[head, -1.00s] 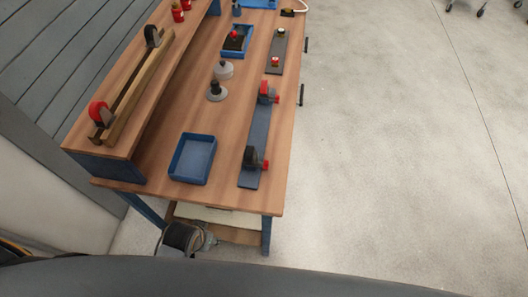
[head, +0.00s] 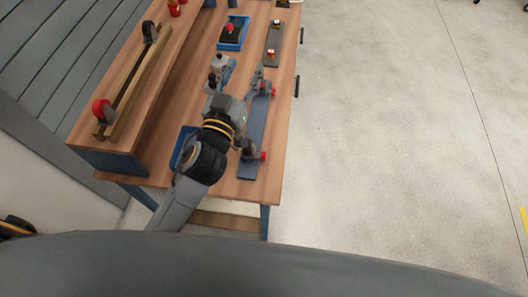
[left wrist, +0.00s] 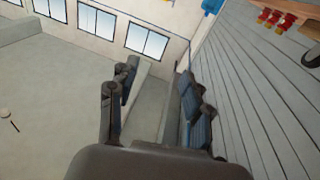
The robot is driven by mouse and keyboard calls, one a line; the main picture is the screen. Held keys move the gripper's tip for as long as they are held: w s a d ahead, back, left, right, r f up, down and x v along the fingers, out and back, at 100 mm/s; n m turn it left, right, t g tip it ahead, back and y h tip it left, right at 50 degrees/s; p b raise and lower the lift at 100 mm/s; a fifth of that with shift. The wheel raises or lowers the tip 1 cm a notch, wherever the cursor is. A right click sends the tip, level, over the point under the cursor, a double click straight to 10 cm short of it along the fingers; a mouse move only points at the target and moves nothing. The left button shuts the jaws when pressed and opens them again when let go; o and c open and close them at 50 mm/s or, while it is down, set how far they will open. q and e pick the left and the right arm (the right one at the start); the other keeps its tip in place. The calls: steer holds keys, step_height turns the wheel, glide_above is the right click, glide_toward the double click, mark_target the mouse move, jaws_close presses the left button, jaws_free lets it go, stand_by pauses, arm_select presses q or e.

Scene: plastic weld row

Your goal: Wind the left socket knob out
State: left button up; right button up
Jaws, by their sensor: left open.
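A blue-grey strip (head: 250,168) lies along the right side of the wooden bench. It carries two dark sockets with red knobs: a near knob (head: 263,156) and a far knob (head: 273,91). I cannot tell from the picture which one is called left. My left gripper (head: 258,82) is over the strip close to the far socket and partly hides it; contact cannot be judged. In the left wrist view my left gripper (left wrist: 158,95) has its fingers apart with nothing between them, and no knob shows there. My right gripper is not in view.
A blue tray (head: 177,158) is mostly hidden behind my left arm. Grey pieces with dark knobs (head: 219,61) stand left of the gripper. Farther back are a blue tray (head: 245,38) and a grey strip (head: 272,40). A raised shelf (head: 112,138) borders the left.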

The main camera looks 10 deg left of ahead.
arm_select(q)
steer(key=s+d+r+m+g+h, duration=0.3)
steer(key=d+r+m+g+h, duration=0.15)
steer(key=d+m+h, duration=0.35)
steer(key=s+d+r+m+g+h, duration=0.3)
steer(key=d+r+m+h, duration=0.3)
steer(key=d+h, duration=0.35)
steer(key=s+d+f+m+g+y, duration=0.2)
steer(key=s+d+f+m+g, duration=0.45)
steer(key=g, duration=0.35)
steer(key=n+y+p, duration=0.1)
steer(key=n+y, duration=0.3)
steer(key=y, duration=1.5)
glide_toward(264, 155)
steer(key=shift+h, duration=0.25)
steer(key=f+p, duration=0.1)
steer(key=f, duration=0.5)
steer(key=w+f+p, duration=0.1)
steer(key=f, duration=0.2)
steer(key=shift+a+f+p, duration=0.2)
steer(key=shift+f+p, duration=0.05)
steer(key=shift+p, duration=0.05)
